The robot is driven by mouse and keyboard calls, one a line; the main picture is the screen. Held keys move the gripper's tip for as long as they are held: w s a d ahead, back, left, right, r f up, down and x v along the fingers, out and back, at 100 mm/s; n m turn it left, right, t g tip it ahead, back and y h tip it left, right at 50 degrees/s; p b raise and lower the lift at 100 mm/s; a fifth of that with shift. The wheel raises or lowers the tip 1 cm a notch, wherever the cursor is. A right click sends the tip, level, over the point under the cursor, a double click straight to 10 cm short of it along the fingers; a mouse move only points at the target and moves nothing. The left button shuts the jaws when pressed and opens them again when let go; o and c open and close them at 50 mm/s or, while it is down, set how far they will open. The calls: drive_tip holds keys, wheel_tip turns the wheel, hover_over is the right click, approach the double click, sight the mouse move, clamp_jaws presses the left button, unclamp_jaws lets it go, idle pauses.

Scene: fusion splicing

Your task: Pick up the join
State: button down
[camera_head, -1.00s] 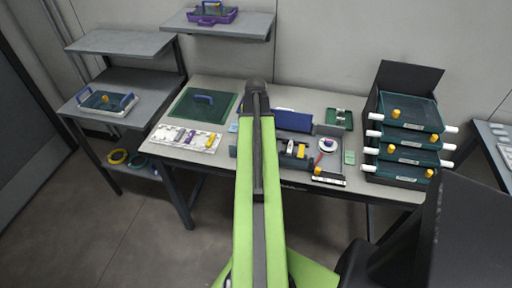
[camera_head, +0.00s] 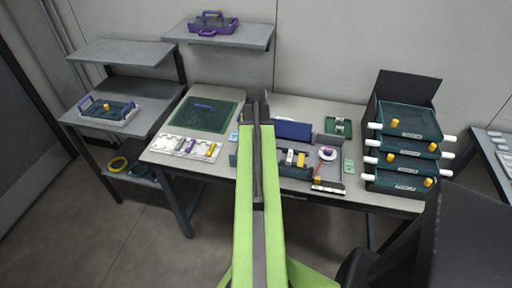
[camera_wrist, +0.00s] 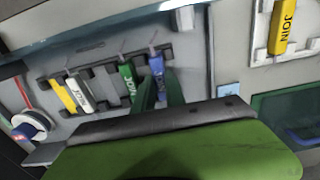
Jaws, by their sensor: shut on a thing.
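In the wrist view a row of coloured joins stands in a dark holder. A yellow one (camera_wrist: 62,96), a white one (camera_wrist: 80,95) and a green one (camera_wrist: 129,82) sit left of a blue one (camera_wrist: 157,68). My gripper (camera_wrist: 160,88) has its dark green fingers on either side of the blue join, shut on it. The blue join still appears in line with the others at the holder. Another yellow join (camera_wrist: 283,27) lies on a white board at the upper right. In the head view my arm hides the gripper and the blue join; the white (camera_head: 290,157) and yellow (camera_head: 300,159) joins show beside it.
A white reel (camera_head: 326,153) stands right of the holder. The white board (camera_head: 165,142) with several pieces and a green mat (camera_head: 190,122) lie left. A blue panel (camera_head: 292,130) stands behind. A rack of green trays (camera_head: 405,120) is at the right.

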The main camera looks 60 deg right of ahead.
wheel_tip(320, 180, up, 5)
drive_tip(key=p, duration=0.4)
drive_tip(key=shift+f, duration=0.2)
drive_tip(key=s+r+p, duration=0.5)
drive_tip(key=s, duration=0.6)
drive_tip(key=shift+s+d+r+p, duration=0.35)
drive_tip(key=shift+r+p, duration=0.05)
